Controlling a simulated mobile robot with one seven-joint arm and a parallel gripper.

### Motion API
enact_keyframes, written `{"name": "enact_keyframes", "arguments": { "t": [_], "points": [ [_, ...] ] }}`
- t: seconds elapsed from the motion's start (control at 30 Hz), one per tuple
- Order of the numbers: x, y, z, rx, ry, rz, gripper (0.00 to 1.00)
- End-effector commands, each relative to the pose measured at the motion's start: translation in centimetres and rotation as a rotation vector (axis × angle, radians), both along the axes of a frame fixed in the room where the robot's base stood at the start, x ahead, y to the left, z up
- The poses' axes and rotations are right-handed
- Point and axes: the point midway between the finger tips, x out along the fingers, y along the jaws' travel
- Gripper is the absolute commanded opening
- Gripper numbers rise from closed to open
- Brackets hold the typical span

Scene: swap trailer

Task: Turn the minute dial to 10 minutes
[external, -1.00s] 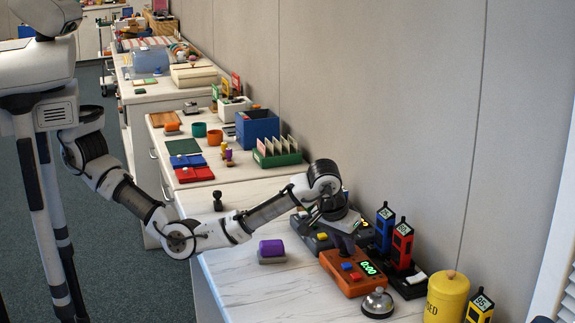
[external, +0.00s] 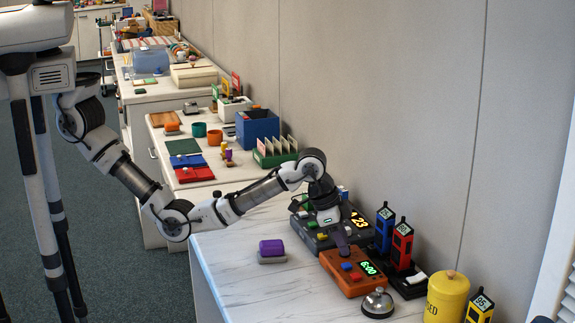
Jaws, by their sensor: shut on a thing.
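An orange timer box (external: 352,286) stands on the white counter, with a green display (external: 369,268) that reads 6:00. Red and blue buttons (external: 351,271) are on its top. My gripper (external: 342,243) reaches down to the back left part of the box and is shut on the minute dial there. The dial itself is mostly hidden by the fingers.
A dark panel (external: 320,243) with an orange readout stands close behind the timer. A silver bell (external: 377,303) is just in front, blue and red upright meters (external: 402,246) are to the right, and a yellow canister (external: 446,297) is nearby. A purple-topped block (external: 271,247) lies left.

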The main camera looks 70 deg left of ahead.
Motion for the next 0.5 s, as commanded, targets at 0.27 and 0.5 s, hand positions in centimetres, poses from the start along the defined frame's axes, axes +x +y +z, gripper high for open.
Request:
{"name": "enact_keyframes", "arguments": {
  "t": [0.27,0.5],
  "points": [
    [0.12,0.26,0.23,0.002,0.002,-0.262,0.03],
    [0.27,0.37,0.14,0.0,0.003,-0.489,0.03]
  ]
}}
